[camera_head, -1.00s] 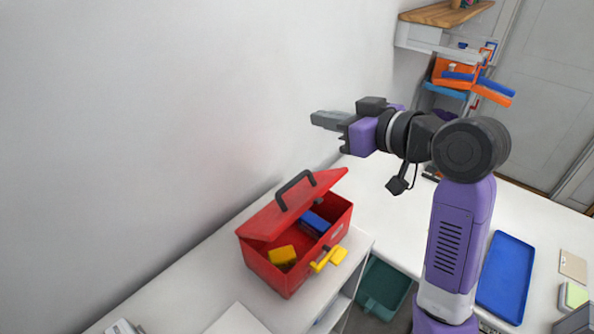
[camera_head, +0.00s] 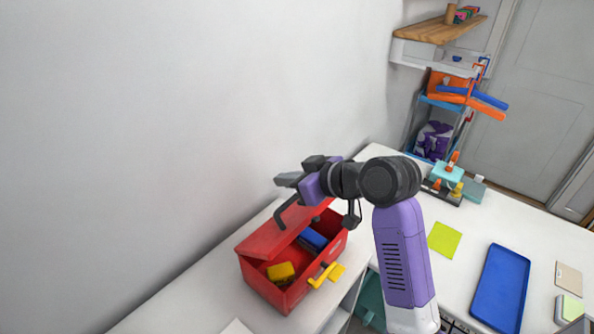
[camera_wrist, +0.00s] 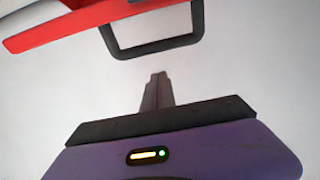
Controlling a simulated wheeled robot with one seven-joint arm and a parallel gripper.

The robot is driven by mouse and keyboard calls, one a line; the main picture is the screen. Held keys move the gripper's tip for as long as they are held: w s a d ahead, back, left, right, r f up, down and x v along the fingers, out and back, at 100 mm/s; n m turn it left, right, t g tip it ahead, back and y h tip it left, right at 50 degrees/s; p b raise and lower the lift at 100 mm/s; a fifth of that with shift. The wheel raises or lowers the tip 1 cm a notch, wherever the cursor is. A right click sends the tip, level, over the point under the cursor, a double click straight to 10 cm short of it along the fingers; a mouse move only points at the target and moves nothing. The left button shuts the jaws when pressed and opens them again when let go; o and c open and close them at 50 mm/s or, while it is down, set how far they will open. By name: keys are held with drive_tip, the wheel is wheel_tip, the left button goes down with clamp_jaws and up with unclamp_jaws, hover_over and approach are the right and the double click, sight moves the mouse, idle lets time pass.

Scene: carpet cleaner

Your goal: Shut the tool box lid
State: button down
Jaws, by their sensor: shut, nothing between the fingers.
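The red tool box (camera_head: 268,290) stands on a white surface beside the wall. Its red lid (camera_head: 262,243) is raised and tilted on the wall side, with the dark handle (camera_head: 284,214) on it. A yellow latch (camera_head: 327,276) sticks out at the front. A yellow item (camera_head: 281,271) and a blue item (camera_head: 312,240) lie inside. My gripper (camera_head: 284,180) is shut and empty, above the lid on the wall side, and hides part of it. In the wrist view the shut fingers (camera_wrist: 157,80) point toward the handle (camera_wrist: 151,48) and the lid's red edge (camera_wrist: 78,26); contact is not visible.
The wall (camera_head: 180,120) is close behind the box and my gripper. A white table (camera_head: 460,265) to the right holds a blue tray (camera_head: 499,288) and a green sheet (camera_head: 444,239). A wooden shelf (camera_head: 437,30) hangs at the back.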

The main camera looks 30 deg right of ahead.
drive_tip(key=shift+s+d+f+p, duration=0.2)
drive_tip(key=shift+s+d+f, duration=0.1)
drive_tip(key=shift+s+f, duration=0.25)
drive_tip(key=shift+s+d+f+p, duration=0.15)
drive_tip(key=shift+s+d+f, duration=0.1)
drive_tip(key=shift+s+f, duration=0.25)
drive_tip(key=shift+r, duration=0.1)
drive_tip(key=shift+s, duration=0.1)
